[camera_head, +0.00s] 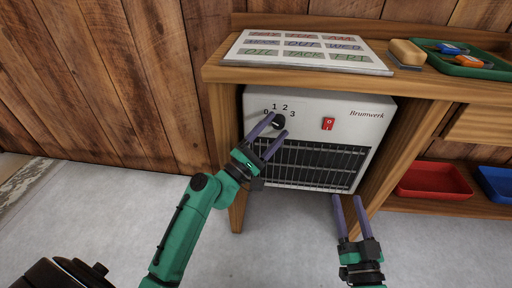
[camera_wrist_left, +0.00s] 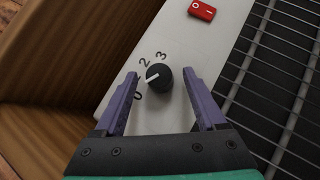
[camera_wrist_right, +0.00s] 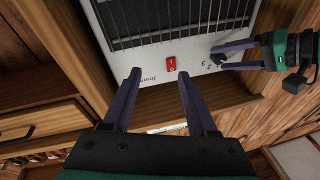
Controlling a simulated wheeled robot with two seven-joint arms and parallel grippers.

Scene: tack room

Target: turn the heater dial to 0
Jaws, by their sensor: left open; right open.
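The heater (camera_head: 318,120) is a white box with a black grille under the wooden bench. Its round black dial (camera_wrist_left: 160,77) has a white pointer line aimed left, between the printed 0 and 2. The 1 is hidden behind a finger in the left wrist view but shows in the head view. My left gripper (camera_head: 277,126) is open, with one finger on each side of the dial (camera_head: 279,122) and gaps visible in the left wrist view. My right gripper (camera_head: 346,198) is open and empty, low in front of the heater's right side.
A red rocker switch (camera_head: 328,124) sits right of the dial. On the bench (camera_head: 225,75) are a lettered board (camera_head: 305,50), a tan block (camera_head: 407,51) and a green tray (camera_head: 480,71). Red (camera_head: 433,181) and blue bins (camera_head: 495,183) stand on the lower shelf.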

